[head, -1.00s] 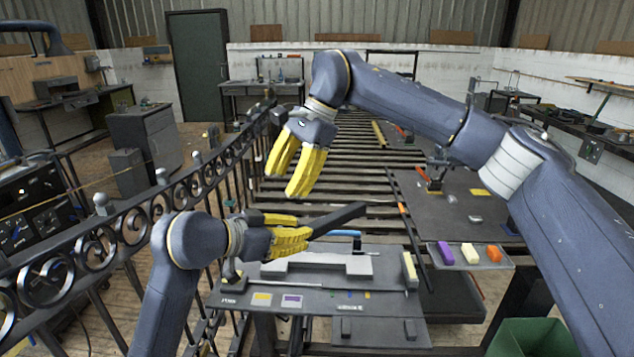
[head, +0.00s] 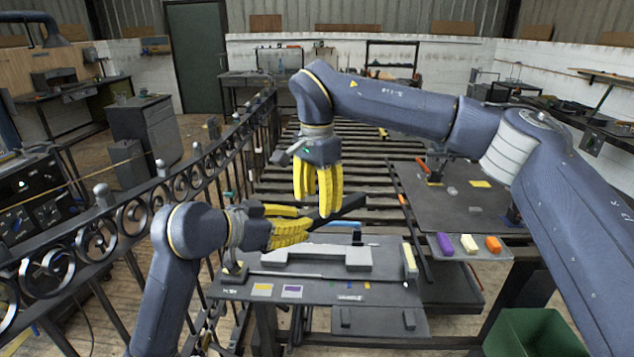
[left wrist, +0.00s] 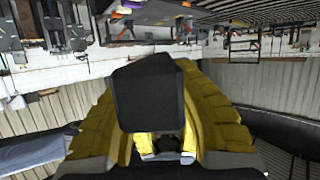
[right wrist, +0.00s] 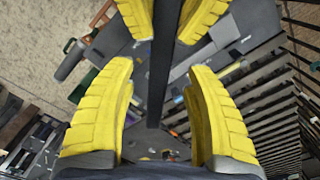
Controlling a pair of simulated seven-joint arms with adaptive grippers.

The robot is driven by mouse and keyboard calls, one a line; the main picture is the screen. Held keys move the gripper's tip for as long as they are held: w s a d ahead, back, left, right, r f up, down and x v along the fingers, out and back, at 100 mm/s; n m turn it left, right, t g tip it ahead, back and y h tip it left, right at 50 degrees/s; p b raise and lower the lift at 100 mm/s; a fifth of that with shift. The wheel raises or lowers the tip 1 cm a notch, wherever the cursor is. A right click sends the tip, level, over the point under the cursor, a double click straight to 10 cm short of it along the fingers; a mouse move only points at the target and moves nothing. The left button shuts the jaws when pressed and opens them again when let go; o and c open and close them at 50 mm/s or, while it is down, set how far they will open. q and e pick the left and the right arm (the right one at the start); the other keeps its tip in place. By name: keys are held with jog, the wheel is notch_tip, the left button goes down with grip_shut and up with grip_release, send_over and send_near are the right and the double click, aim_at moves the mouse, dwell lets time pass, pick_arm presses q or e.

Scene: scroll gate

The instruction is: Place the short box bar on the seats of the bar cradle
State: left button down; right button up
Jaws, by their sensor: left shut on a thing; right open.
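The short box bar (head: 345,205) is dark and straight. My left gripper (head: 288,224) is shut on it, and its far end sticks out to the right, slightly raised, above the bench. In the left wrist view the bar's dark end (left wrist: 146,92) lies between the yellow fingers. The light grey bar cradle (head: 358,258), with a raised seat at each end, stands on the bench board below and is empty. My right gripper (head: 316,212) is open, pointing down at the bar. In the right wrist view the bar (right wrist: 158,85) runs between its fingers (right wrist: 160,72); contact is not visible.
A dark board (head: 225,290) carries the cradle, with an upright cream block (head: 410,260) at its right. Purple, cream and orange blocks (head: 468,243) sit on a side shelf. A scrolled iron railing (head: 120,215) is at left; a green bin (head: 530,333) is lower right.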

aim_at(317, 214)
pick_arm(q)
jog(key=shift+r, duration=0.1)
pick_arm(e)
jog(key=shift+f, duration=2.95)
jog(key=shift+c, duration=0.5)
grip_shut()
pick_arm(q)
jog(key=c, duration=1.1)
grip_release()
pick_arm(e)
jog(key=shift+r, duration=0.1)
